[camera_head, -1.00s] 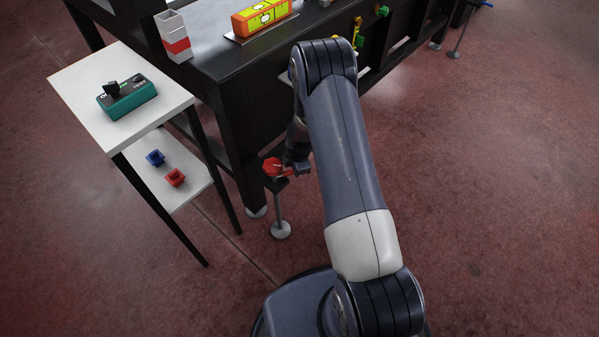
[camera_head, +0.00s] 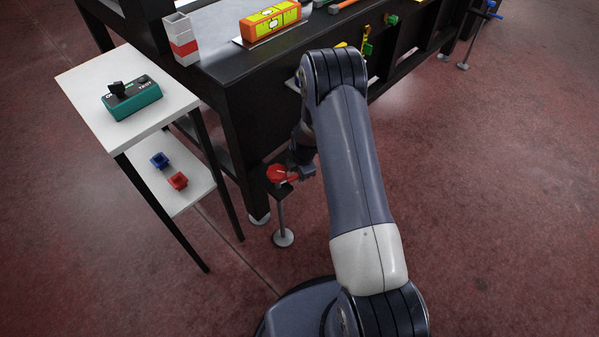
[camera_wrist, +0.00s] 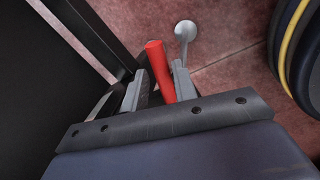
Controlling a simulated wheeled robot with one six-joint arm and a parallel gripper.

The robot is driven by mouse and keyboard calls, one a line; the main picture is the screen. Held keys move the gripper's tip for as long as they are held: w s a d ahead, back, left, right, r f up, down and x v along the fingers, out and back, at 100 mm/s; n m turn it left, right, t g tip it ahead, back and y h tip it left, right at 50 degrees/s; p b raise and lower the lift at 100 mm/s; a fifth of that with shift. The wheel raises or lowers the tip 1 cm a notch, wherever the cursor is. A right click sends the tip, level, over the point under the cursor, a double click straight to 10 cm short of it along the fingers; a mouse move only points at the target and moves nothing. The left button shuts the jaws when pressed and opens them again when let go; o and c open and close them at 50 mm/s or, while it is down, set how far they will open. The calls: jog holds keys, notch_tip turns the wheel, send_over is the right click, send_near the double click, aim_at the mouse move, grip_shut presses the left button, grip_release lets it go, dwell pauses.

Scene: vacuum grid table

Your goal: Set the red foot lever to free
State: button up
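The red foot lever (camera_head: 281,174) stands on a thin post with a round foot beside the table's near corner leg. My gripper (camera_head: 296,174) is at its right side in the head view, partly hidden by my arm. In the wrist view, the lever's red handle (camera_wrist: 158,68) lies between the two fingers of my gripper (camera_wrist: 160,80), slightly tilted. A narrow gap shows beside the handle, so the fingers look open around it rather than clamped. The lever's setting marks cannot be read.
The black table (camera_head: 232,85) rises close behind the lever. A white side stand (camera_head: 150,125) at left holds a teal device (camera_head: 132,100), with blue (camera_head: 160,161) and red (camera_head: 178,181) small parts on its lower shelf. Floor at right is free.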

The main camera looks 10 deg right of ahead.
jog(key=shift+o, duration=1.1)
notch_tip(320, 180, up, 11)
jog(key=s+p, duration=0.1)
jog(key=s, duration=0.1)
jog(key=shift+d+f+p, duration=0.2)
jog(key=shift+p, duration=0.2)
jog(key=shift+s, duration=0.1)
jog(key=f, duration=0.3)
jog(key=w+f+b, duration=0.1)
jog(key=f, duration=0.3)
jog(key=w+f+b, duration=0.1)
jog(key=f, duration=0.2)
jog(key=shift+a+f, duration=0.2)
jog(key=shift+f, duration=0.2)
jog(key=shift+r, duration=0.1)
jog(key=shift+r, duration=0.1)
